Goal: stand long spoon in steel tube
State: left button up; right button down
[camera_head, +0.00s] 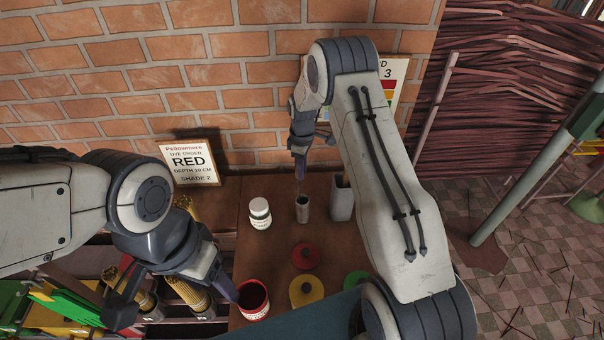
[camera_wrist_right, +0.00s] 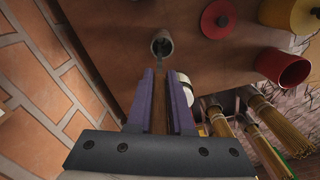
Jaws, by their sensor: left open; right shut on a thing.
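The steel tube (camera_head: 303,211) stands upright on the brown table, and its dark mouth shows in the right wrist view (camera_wrist_right: 162,43). My right gripper (camera_head: 299,151) is above the tube and shut on the long spoon (camera_head: 300,184), which hangs nearly upright. In the right wrist view the spoon's brown shaft (camera_wrist_right: 160,112) lies between the purple fingers, and its thin lower part reaches the tube's mouth. I cannot tell whether its end is inside. My left gripper (camera_head: 178,295) is open and empty at the lower left, over the bundles of sticks beside the table.
A grey holder (camera_head: 341,200) stands close right of the tube. A white jar (camera_head: 260,213) is to its left. A red lid (camera_head: 305,256), a yellow pot (camera_head: 306,290) and a red pot (camera_head: 253,298) are nearer. A sign (camera_head: 190,163) leans on the brick wall behind.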

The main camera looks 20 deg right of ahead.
jog(key=c, duration=1.2)
grip_release()
jog(key=shift+f, duration=0.1)
jog(key=shift+c, duration=0.2)
jog(key=o, duration=0.4)
